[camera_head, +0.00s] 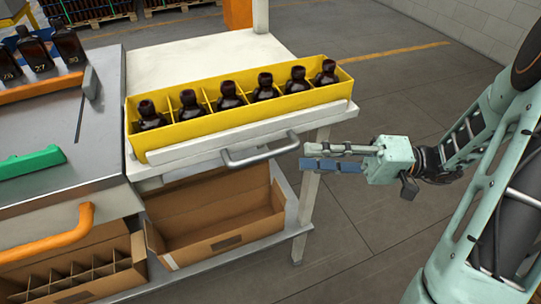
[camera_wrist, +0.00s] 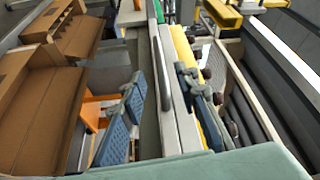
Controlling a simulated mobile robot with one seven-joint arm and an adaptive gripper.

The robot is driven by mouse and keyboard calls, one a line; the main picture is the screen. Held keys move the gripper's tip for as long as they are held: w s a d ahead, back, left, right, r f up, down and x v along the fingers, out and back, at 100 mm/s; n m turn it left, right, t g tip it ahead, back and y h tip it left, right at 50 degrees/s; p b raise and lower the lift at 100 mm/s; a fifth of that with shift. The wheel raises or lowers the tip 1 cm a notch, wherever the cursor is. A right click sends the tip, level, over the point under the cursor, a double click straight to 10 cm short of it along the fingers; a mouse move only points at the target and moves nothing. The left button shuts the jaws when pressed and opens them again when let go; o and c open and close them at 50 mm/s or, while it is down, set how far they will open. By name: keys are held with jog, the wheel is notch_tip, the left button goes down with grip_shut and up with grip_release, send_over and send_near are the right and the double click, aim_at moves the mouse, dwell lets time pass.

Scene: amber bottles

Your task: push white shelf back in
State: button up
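The white shelf (camera_head: 220,142) bears a yellow divided crate (camera_head: 235,118). A grey bar handle (camera_head: 260,155) is fixed on the shelf's front edge. My gripper (camera_head: 303,157) is just right of the handle's right end, with its fingers pointing left toward it. The fingers are apart and nothing shows between them in the head view. In the wrist view, the blue finger pads of my gripper (camera_wrist: 168,110) are spread wide, and the handle (camera_wrist: 163,68) and white shelf front (camera_wrist: 182,110) appear between them, farther on. Contact with the handle cannot be told.
Several dark amber bottles (camera_head: 265,86) stand in the crate. Below are an open cardboard box (camera_head: 215,215) and a divided box (camera_head: 75,283). A grey table with an orange handle (camera_head: 55,240) is at left. The floor (camera_head: 400,235) before the shelf is clear.

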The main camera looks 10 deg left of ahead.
aim_at(264, 153)
jog(key=a, duration=0.3)
jog(key=s+a, duration=0.1)
jog(key=a, duration=0.6)
jog(key=shift+s+r, duration=0.35)
jog(key=shift+r, duration=0.05)
jog(key=shift+c, duration=0.7)
grip_shut()
